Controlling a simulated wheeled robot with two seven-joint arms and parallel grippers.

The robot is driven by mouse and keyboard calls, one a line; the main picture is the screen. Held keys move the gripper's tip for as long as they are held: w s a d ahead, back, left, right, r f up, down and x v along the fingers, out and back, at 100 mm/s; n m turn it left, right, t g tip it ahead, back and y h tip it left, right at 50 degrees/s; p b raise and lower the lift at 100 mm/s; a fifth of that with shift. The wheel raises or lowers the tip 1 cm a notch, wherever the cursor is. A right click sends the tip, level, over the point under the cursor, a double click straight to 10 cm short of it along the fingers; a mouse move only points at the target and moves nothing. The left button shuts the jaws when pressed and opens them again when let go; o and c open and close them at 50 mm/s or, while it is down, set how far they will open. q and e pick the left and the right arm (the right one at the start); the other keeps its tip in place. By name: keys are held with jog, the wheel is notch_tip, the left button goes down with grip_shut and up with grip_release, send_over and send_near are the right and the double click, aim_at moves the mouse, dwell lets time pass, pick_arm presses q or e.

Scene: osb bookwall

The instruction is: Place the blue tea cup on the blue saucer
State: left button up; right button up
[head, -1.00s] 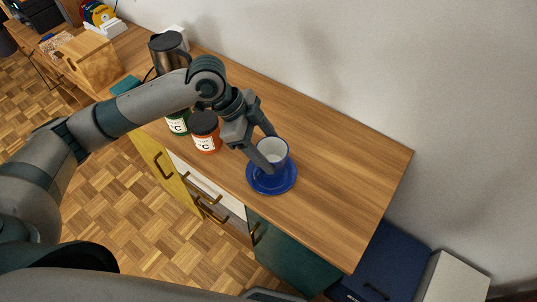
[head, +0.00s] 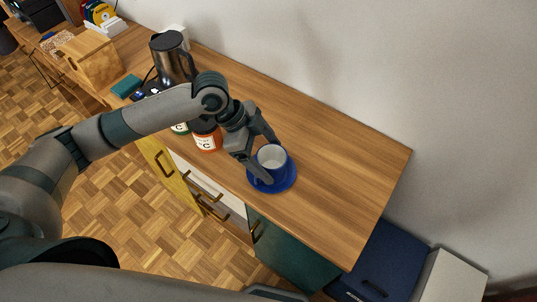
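The blue tea cup (head: 272,157), pale inside with a blue rim, appears to rest upright on the blue saucer (head: 289,181), which lies on the wooden counter. My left gripper (head: 272,163) reaches in from the left. Its fingers are spread on either side of the cup, one on the far side and one on the near side, and look apart from it. The near finger hides part of the cup's lower wall and some of the saucer. My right gripper is not in view.
A wooden box (head: 92,60) is farther left. The counter right of the saucer is clear up to its edge. A wall runs along the back.

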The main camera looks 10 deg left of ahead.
pick_arm(q)
jog(key=shift+r, duration=0.1)
jog(key=b+v, duration=0.2)
jog(key=v, duration=1)
dwell(0.5)
